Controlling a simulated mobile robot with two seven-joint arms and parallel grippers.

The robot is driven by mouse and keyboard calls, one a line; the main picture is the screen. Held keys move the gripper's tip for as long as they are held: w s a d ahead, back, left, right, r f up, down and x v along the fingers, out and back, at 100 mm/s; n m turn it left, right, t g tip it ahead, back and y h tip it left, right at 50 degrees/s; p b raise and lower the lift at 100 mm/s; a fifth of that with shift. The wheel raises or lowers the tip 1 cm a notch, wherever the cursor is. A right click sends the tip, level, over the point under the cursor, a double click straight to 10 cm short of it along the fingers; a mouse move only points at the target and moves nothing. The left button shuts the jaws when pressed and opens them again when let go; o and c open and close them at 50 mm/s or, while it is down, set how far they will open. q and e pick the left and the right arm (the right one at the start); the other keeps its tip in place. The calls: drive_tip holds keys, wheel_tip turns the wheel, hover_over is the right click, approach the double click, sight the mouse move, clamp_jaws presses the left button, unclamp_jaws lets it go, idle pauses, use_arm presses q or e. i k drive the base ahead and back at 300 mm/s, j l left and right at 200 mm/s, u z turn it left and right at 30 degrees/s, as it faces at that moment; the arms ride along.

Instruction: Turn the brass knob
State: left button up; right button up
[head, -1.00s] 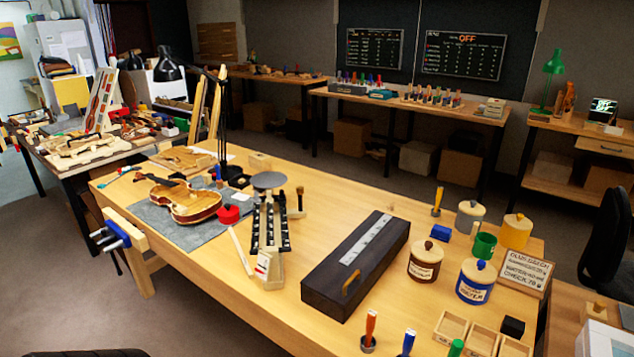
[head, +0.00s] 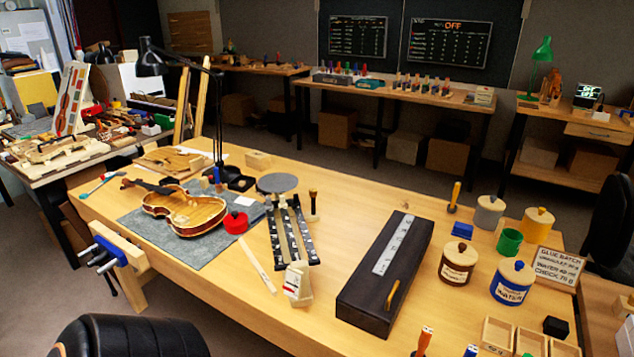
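A long dark box (head: 365,310) lies on the wooden bench, right of centre. A small brass-coloured elongated knob (head: 393,295) sits on the near part of its top, slanted relative to the box. A pale marked strip (head: 394,244) runs along the top behind the knob. Nothing touches the knob in this view. Neither of my grippers is in view.
A violin (head: 185,210) lies on a grey mat (head: 212,250) at the left. Jars, including a blue one (head: 512,283), and small trays (head: 498,333) stand to the right. Bare bench lies between scale and box.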

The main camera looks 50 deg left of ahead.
sight(313, 192)
drive_tip(key=k+j, duration=0.1)
drive_tip(key=j, duration=0.25)
drive_tip(key=k+j+z, duration=0.1)
drive_tip(key=j, duration=0.3)
drive_tip(key=k+j+z, duration=0.1)
drive_tip(key=j, duration=0.25)
drive_tip(key=k+j, duration=0.15)
drive_tip(key=j, duration=0.2)
drive_tip(key=k+j+z, duration=0.1)
drive_tip(key=j, duration=0.25)
drive_tip(key=k, duration=0.05)
